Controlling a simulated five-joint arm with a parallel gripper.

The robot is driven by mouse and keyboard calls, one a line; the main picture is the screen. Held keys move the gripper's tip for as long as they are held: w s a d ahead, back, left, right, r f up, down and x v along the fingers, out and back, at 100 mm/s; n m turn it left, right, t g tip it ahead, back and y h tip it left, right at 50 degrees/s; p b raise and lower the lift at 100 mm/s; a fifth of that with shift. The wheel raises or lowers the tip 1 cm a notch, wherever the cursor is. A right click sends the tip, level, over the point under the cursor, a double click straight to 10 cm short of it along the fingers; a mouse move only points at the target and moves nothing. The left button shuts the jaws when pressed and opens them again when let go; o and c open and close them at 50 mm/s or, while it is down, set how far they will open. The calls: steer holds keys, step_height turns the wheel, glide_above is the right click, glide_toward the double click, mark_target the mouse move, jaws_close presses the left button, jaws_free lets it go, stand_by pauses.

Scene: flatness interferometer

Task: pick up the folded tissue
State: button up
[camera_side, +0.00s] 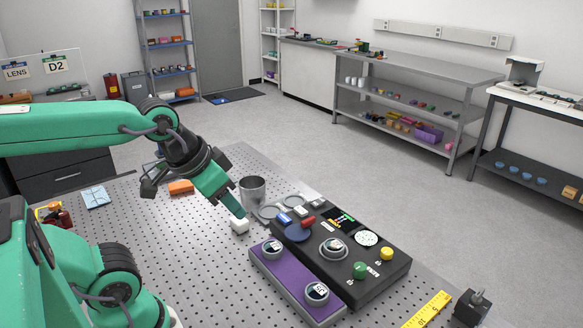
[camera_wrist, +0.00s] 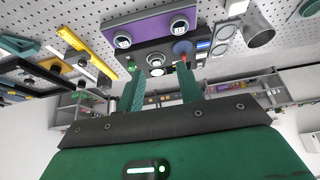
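The folded tissue (camera_side: 95,196) appears to be the flat, pale blue-white square with fold lines. It lies on the perforated table at the left in the side view. I do not see it in the wrist view. My gripper (camera_side: 234,206) is well to the right of it, above the table near a small white block (camera_side: 239,225). In the wrist view my gripper (camera_wrist: 160,70) has its two green fingers apart with nothing held between them.
A metal cup (camera_side: 252,190) stands just right of my gripper. A black instrument box (camera_side: 374,277) and a purple bar with dials (camera_side: 285,284) lie to the front right.

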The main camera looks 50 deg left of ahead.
steer(key=o, duration=0.8)
steer(key=shift+c, duration=0.2)
steer(key=shift+w+a, duration=0.1)
steer(key=n+g, duration=0.1)
steer(key=g, duration=0.5)
glide_above(239, 224)
steer(key=w+a, duration=0.1)
steer(key=a, duration=0.1)
step_height(239, 224, down, 16)
steer(key=shift+d+f, duration=0.1)
steer(key=shift+d, duration=0.05)
steer(key=shift+a+f, duration=0.25)
steer(key=shift+f, duration=0.1)
